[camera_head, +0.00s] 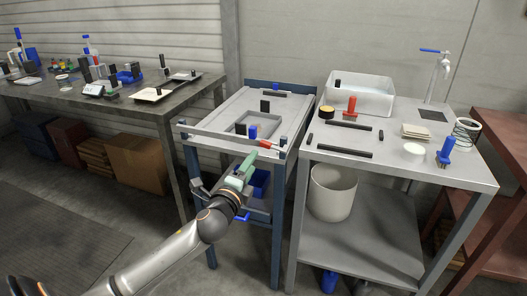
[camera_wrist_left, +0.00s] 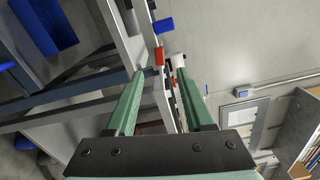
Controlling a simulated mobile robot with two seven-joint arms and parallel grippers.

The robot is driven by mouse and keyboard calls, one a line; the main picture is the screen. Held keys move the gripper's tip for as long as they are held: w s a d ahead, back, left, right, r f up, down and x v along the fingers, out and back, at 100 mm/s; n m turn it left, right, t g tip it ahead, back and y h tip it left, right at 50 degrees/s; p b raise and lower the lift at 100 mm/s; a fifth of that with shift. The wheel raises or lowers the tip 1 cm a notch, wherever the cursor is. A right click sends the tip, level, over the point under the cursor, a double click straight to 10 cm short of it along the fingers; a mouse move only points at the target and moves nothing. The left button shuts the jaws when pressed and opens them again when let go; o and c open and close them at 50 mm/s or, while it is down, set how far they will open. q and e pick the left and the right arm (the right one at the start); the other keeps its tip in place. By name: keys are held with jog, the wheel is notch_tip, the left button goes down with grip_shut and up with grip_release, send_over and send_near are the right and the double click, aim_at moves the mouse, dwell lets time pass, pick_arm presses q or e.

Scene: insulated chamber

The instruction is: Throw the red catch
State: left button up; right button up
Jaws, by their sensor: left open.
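The red catch (camera_head: 266,145) sits at the front right corner of the blue-framed bench, by the end of a grey bar. In the left wrist view a red piece (camera_wrist_left: 159,56) shows just beyond and between the fingertips, with a second red and white piece close to its right. My left gripper (camera_head: 250,158) has green fingers and is just in front of and below the catch. In its wrist view the left gripper (camera_wrist_left: 160,75) is open, with nothing clearly between the fingers. I cannot tell whether a finger touches the catch. My right gripper is out of view.
A grey bar (camera_head: 215,139) runs along the bench front. A blue block (camera_head: 252,132) stands behind it, near a shallow grey tray (camera_head: 242,123). A blue bin (camera_head: 258,184) is below. A steel table (camera_head: 460,170) stands close on the right, a dark table (camera_head: 120,100) on the left.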

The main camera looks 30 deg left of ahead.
aim_at(264, 146)
pick_arm(q)
jog(key=b+x, duration=0.1)
jog(key=x, duration=0.7)
jog(key=shift+w, duration=0.3)
jog(key=shift+c, duration=0.4)
grip_shut()
dwell(0.7)
